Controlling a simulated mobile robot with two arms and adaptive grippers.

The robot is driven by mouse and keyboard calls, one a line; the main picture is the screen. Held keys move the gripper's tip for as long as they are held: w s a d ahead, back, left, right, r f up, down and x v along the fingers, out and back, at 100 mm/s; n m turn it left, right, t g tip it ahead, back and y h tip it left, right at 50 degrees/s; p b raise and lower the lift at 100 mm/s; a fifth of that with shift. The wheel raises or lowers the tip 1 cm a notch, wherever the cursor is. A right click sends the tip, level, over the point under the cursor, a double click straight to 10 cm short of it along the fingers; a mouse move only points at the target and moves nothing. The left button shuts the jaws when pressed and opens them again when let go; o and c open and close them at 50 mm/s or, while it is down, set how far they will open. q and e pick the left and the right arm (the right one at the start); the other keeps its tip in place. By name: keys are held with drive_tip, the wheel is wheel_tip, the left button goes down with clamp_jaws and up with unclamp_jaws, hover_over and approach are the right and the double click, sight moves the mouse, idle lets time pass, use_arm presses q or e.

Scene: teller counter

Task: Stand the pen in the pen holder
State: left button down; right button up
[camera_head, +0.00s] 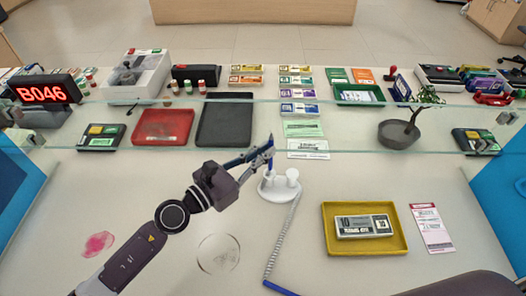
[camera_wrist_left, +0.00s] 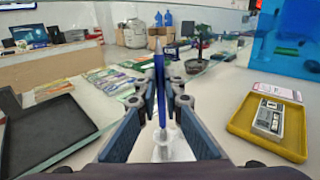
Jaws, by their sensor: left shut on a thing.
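My left gripper (camera_head: 268,149) is shut on a blue pen (camera_head: 271,141), held nearly upright. In the left wrist view the pen (camera_wrist_left: 160,85) stands between the two fingers, its pointed end up. The white pen holder (camera_head: 280,190) stands on the counter directly below, with two short cups on a round base. The pen's lower end meets the left cup in the head view; I cannot tell whether it is inside. The holder (camera_wrist_left: 172,148) is partly hidden by the fingers in the wrist view. My right gripper is out of view.
A coiled cord (camera_head: 284,235) runs from the holder to another blue pen (camera_head: 280,289) at the bottom edge. A yellow tray (camera_head: 331,248) with a banknote bundle lies right. A glass edge crosses behind, with red (camera_head: 162,141) and black trays (camera_head: 224,141) beyond.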

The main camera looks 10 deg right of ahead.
use_arm(q)
drive_tip(key=shift+f+b, duration=1.95)
drive_tip(key=shift+f, duration=0.4)
drive_tip(key=c, duration=2)
unclamp_jaws()
drive_tip(key=v, duration=1.2)
